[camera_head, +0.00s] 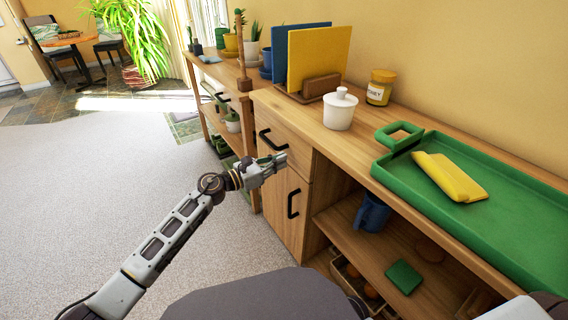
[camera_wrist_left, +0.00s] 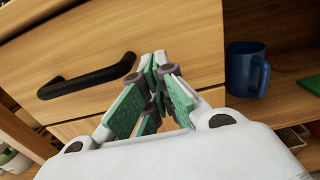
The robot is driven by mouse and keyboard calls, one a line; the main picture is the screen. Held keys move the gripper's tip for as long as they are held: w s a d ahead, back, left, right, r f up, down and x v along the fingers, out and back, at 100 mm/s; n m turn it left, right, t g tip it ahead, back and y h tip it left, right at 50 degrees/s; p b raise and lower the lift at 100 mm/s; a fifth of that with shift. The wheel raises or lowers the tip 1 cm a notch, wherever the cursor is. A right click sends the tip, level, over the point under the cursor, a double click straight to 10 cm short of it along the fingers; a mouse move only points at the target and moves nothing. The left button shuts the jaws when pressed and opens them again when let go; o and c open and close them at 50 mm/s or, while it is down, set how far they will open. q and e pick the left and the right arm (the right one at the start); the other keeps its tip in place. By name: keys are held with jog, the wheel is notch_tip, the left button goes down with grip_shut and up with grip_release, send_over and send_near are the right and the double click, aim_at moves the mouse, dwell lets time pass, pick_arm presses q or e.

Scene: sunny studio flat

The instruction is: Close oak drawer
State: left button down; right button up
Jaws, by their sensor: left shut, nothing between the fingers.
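The oak drawer (camera_head: 288,141) is at the top left of the oak cabinet, with a black bar handle (camera_head: 270,139). Its front looks nearly flush with the cabinet; I cannot tell if a small gap is left. My left gripper (camera_head: 281,160) is shut and empty, in front of the drawer's lower right part. In the left wrist view the shut fingertips (camera_wrist_left: 160,82) are right of the black handle (camera_wrist_left: 88,77), before the drawer front (camera_wrist_left: 175,25). I cannot tell whether they touch it. My right gripper is not in view.
A cabinet door with a black handle (camera_head: 293,204) is below the drawer. Right of it is an open shelf with a blue mug (camera_head: 372,213). On top stand a white jar (camera_head: 340,109), a honey jar (camera_head: 380,88) and a green tray (camera_head: 480,226). Carpet (camera_head: 80,190) is clear at left.

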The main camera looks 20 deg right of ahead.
pick_arm(q)
jog(key=p+v, duration=0.2)
jog(key=v, duration=0.8)
jog(key=shift+a, duration=0.4)
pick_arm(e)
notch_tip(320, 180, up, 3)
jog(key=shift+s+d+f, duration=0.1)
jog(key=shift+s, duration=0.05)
pick_arm(q)
jog(key=shift+s, duration=0.1)
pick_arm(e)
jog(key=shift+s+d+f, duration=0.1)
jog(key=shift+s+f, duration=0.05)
